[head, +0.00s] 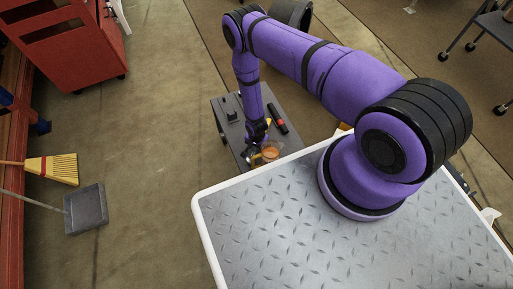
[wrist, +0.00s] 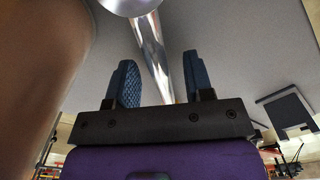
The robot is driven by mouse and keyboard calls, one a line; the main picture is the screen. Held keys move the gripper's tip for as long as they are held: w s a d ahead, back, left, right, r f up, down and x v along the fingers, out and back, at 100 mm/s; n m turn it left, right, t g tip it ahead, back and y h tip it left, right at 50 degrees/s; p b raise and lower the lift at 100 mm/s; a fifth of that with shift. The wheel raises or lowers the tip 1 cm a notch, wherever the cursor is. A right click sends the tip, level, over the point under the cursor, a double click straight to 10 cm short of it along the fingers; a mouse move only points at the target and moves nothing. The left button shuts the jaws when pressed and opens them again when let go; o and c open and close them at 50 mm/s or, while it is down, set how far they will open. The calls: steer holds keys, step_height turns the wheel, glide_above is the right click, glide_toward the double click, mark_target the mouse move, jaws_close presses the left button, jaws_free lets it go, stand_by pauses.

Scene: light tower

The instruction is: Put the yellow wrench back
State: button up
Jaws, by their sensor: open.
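In the wrist view my gripper (wrist: 160,80) is open, with its two blue-padded fingers apart. A shiny metal shaft (wrist: 153,50) runs from a round metal end at the top down between the fingers, with a gap to each finger. I cannot tell whether it belongs to the yellow wrench. In the head view my gripper (head: 256,152) is low over the small grey table, and its fingers are too small to make out. Small yellow bits show near it, but no yellow wrench can be clearly made out.
The small grey table (head: 232,133) carries a black-and-red tool (head: 278,119) and an orange-brown round object (head: 270,153) close to my gripper. A large brown surface fills the wrist view's left side.

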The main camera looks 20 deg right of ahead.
steer(key=shift+f, duration=0.45)
jaws_close()
